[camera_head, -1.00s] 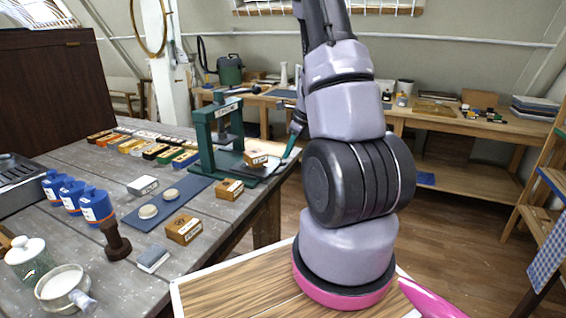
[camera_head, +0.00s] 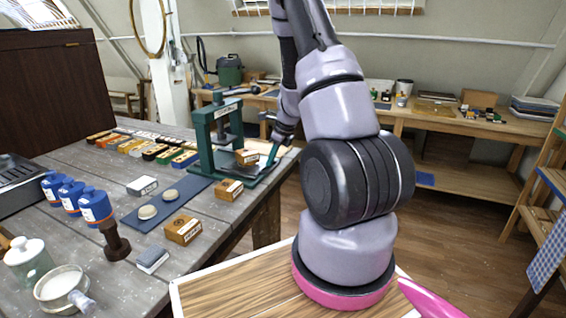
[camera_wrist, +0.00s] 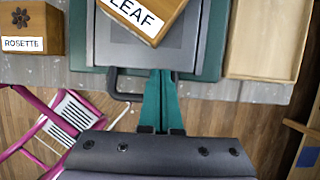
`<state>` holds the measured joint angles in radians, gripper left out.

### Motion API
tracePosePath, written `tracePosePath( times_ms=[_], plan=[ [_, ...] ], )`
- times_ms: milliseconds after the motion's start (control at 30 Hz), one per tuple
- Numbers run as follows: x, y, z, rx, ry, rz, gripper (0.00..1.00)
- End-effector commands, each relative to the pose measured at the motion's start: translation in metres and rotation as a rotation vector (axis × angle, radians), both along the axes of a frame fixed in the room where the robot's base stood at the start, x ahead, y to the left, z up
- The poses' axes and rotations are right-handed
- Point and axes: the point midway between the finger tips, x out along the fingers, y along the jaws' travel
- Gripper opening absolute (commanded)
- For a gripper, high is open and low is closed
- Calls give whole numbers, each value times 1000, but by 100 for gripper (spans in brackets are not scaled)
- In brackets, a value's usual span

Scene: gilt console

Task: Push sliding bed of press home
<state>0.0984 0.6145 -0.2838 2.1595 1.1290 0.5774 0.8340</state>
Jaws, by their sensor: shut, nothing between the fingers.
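The green press (camera_head: 204,140) stands on the grey table. Its sliding bed (camera_head: 218,178) sticks out toward my arm and carries a wooden block labelled LEAF (camera_head: 247,157). In the wrist view the bed's grey plate (camera_wrist: 112,50) lies under the tilted LEAF block (camera_wrist: 148,14). A dark handle (camera_wrist: 116,88) loops out from the bed's front, partly hidden by my fingers. My gripper (camera_head: 272,163) is shut and empty. Its teal fingertips (camera_wrist: 160,74) are at the bed's front edge by the handle; contact looks likely but is not certain.
The ROSETTE block (camera_wrist: 32,30) sits left of the bed, and a pale wooden tray (camera_wrist: 264,40) to its right. Blue bottles (camera_head: 96,205), a blue mat (camera_head: 165,203) and another wooden block (camera_head: 183,229) stand nearer on the table. Open floor lies beyond the table edge.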

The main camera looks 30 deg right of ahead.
Motion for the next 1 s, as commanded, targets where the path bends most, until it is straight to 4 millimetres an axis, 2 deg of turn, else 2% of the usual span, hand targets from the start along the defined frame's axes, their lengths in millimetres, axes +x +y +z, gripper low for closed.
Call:
tracePosePath(
  times_ms=[100, 333, 467, 833, 1000],
  plan=[
    [29, 25, -1, -1, -1, 8, 0],
    [68, 55, -1, -1, 1, 3, 0],
    [75, 61, -1, -1, 2, 1, 0],
    [75, 61, 0, 0, 3, 1, 0],
    [71, 57, 16, 1, -1, 0, 0]
  ],
)
